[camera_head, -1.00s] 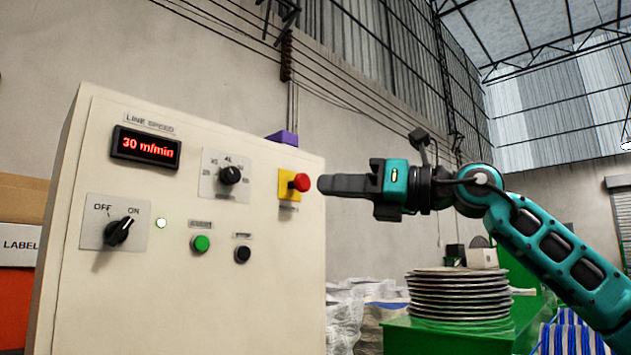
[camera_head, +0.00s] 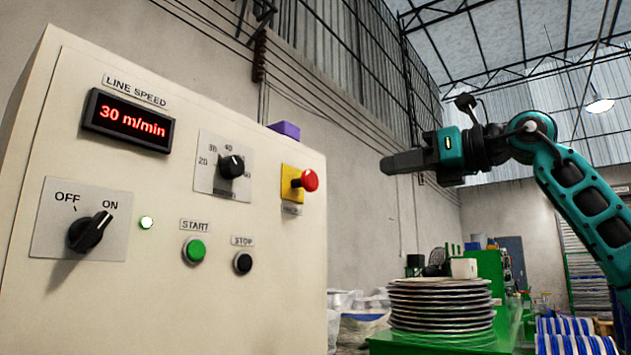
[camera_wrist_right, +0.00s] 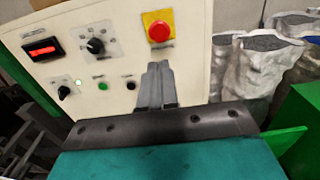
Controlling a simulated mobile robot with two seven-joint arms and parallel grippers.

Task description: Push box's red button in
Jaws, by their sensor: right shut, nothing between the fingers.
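The red button (camera_head: 310,180) is a mushroom-shaped knob on a yellow plate (camera_head: 291,184), at the upper right of the cream control box (camera_head: 130,270). It stands out from the plate. My right gripper (camera_head: 384,167) is shut and empty, to the right of the button and apart from it, pointing left. In the right wrist view the red button (camera_wrist_right: 159,32) sits just above the shut fingertips (camera_wrist_right: 158,64), with its yellow plate behind it. My left gripper is not in view.
The box also carries a green start button (camera_head: 195,250), a black stop button (camera_head: 243,263), a speed dial (camera_head: 232,166) and an off/on switch (camera_head: 90,231). A stack of reels (camera_head: 440,310) stands on a green surface at the lower right. Open air surrounds my right gripper.

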